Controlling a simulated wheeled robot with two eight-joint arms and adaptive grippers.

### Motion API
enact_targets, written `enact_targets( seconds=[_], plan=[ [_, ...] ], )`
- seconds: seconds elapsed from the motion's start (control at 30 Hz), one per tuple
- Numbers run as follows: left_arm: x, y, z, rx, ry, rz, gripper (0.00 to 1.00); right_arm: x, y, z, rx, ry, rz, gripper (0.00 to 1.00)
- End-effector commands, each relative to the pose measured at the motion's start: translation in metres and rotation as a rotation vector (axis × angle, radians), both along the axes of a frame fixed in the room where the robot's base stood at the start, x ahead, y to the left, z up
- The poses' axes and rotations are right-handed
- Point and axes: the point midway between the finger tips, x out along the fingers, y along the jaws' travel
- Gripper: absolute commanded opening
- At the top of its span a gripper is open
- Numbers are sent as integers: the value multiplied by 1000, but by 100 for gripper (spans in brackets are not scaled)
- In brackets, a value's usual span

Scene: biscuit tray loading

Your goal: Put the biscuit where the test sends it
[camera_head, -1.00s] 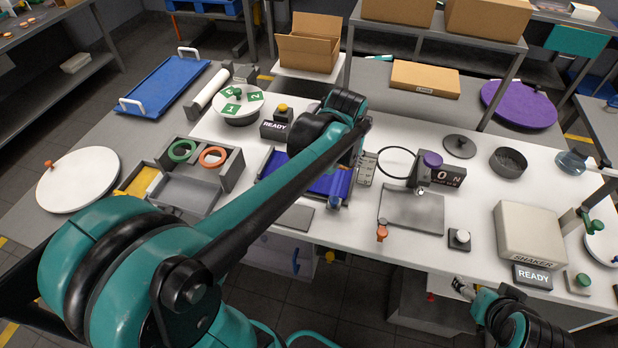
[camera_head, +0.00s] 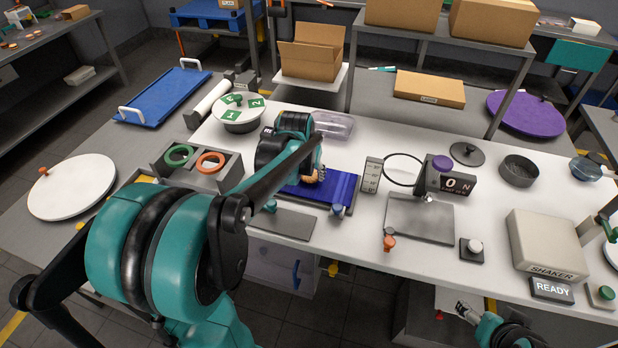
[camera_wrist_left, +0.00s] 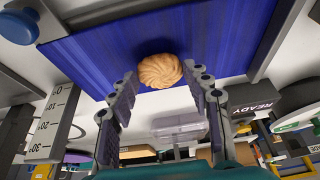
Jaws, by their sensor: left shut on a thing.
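The biscuit (camera_wrist_left: 160,71) is round, golden and swirled. In the left wrist view it sits between the fingertips of my left gripper (camera_wrist_left: 163,85), against the blue belt (camera_wrist_left: 235,45). My left gripper is shut on it; whether the biscuit touches the belt I cannot tell. In the head view the biscuit (camera_head: 319,176) is partly hidden by my left gripper, over the blue belt (camera_head: 345,184). The tester's display (camera_head: 458,184) reads 0 N, beside a grey plate (camera_head: 420,220). My right gripper (camera_head: 465,310) is low at the front edge; its fingers are too small to judge.
A shaker box (camera_head: 545,240) with a READY sign stands at the right. A scale block (camera_head: 371,175) and a black ring (camera_head: 403,156) stand right of the belt. A clear container (camera_head: 333,125) is behind the belt. A tray with green and orange rings (camera_head: 210,161) lies left.

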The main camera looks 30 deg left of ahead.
Motion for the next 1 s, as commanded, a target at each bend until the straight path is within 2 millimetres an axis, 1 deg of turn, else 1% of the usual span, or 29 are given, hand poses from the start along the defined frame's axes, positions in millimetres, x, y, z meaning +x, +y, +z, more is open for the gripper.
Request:
enact_targets(
  seconds=[0.03,0.07,0.3,0.43,0.47,0.5,0.53,0.83,0.93,1.0],
  plan=[
    [0,0,-10,0,0,0,38,0,0,-7,0,0,0,72],
    [0,0,-12,0,0,0,38,0,0,-8,0,0,0,72],
    [0,0,-11,0,0,0,38,0,0,-6,0,0,0,72],
    [0,0,-15,0,0,0,38,0,0,-9,0,0,0,72],
    [0,0,-14,0,0,0,56,0,0,-8,0,0,0,72],
    [0,0,-14,0,0,0,67,0,0,-8,0,0,0,72],
    [0,0,-13,0,0,0,69,0,0,-8,0,0,0,72],
    [0,0,-12,0,0,0,69,0,0,-6,0,0,0,72],
    [-2,-1,-4,0,0,0,69,0,0,-2,0,0,0,72],
    [-6,-2,7,0,0,0,69,0,0,3,0,0,0,72]
  ],
)
